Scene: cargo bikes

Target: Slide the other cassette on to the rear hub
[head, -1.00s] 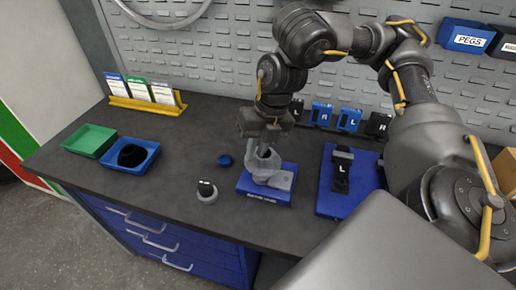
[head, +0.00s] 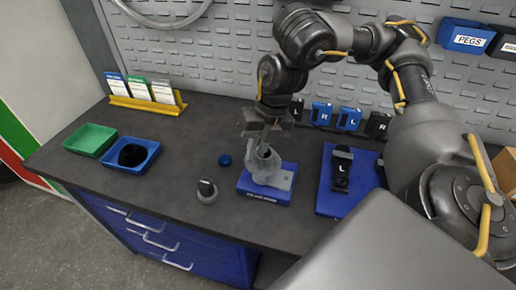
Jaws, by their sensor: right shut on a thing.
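My right gripper (head: 264,147) points down over a blue stand (head: 262,195) on the workbench. It is shut on a grey part (head: 263,163) at the stand's upright grey fixture. The gripper and fixture overlap in the picture, so I cannot tell whether this part is the cassette or how far it sits on the hub. A grey round piece with a black top (head: 207,191) stands on the bench left of the stand. A dark round thing (head: 131,155) lies in a blue tray (head: 144,166). My left gripper is out of view.
A green tray (head: 90,139) and a yellow card holder (head: 147,103) are at the left. A blue board (head: 330,208) bears a black piece marked L (head: 341,170). The front left of the bench is clear.

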